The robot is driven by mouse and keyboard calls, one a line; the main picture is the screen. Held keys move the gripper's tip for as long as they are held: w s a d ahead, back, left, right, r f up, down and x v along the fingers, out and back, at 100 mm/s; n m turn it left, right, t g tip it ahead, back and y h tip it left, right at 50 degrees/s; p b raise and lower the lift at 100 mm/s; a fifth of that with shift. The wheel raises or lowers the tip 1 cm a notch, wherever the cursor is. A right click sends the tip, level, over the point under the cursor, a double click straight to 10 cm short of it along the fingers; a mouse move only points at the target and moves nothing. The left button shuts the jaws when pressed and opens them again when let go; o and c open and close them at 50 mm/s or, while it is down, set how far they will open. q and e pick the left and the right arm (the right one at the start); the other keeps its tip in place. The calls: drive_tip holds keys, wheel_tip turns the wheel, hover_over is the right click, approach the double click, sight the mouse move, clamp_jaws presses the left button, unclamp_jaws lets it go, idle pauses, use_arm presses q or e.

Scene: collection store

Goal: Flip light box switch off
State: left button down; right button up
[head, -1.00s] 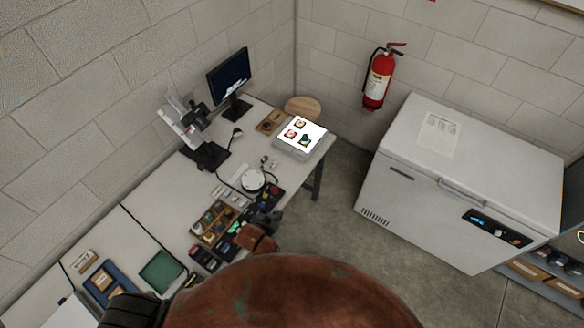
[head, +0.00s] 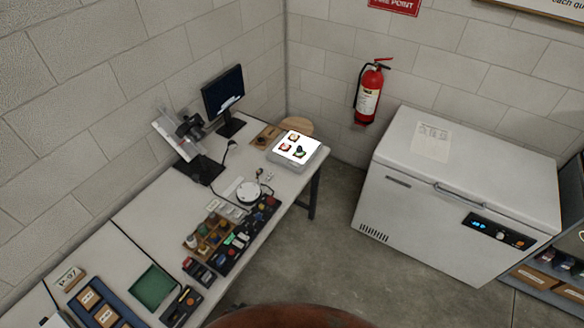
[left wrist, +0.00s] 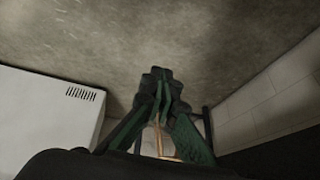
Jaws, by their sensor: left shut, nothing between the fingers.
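The light box (head: 294,150) sits lit at the far end of the long table, with several small dark and coloured items on its bright white top. Its switch is too small to make out in the head view. My left gripper (left wrist: 160,85) shows in the left wrist view, shut and empty, with its green fingers together over the grey floor. It is away from the light box, which is not in the left wrist view. My right gripper is in neither view.
The table (head: 140,220) holds a monitor (head: 223,93), a stand, a round white device (head: 249,192), a wooden sorting tray (head: 212,234) and a green tray (head: 152,286). A chest freezer (head: 462,190) stands at right, with clear floor (head: 330,250) between.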

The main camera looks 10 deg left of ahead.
use_arm(q)
drive_tip(key=s+a+f+n+g+b, duration=0.1)
drive_tip(key=s+a+f+b, duration=0.3)
drive_tip(key=s+f, duration=0.8)
drive_tip(key=s+a+f+n+g+y+b, duration=0.1)
drive_tip(key=s+a+f+g+b, duration=0.2)
drive_tip(key=s+f, duration=0.9)
drive_tip(key=s+a+b, duration=0.2)
drive_tip(key=s+a, duration=0.1)
drive_tip(key=s, duration=0.4)
drive_tip(key=shift+a, duration=0.15)
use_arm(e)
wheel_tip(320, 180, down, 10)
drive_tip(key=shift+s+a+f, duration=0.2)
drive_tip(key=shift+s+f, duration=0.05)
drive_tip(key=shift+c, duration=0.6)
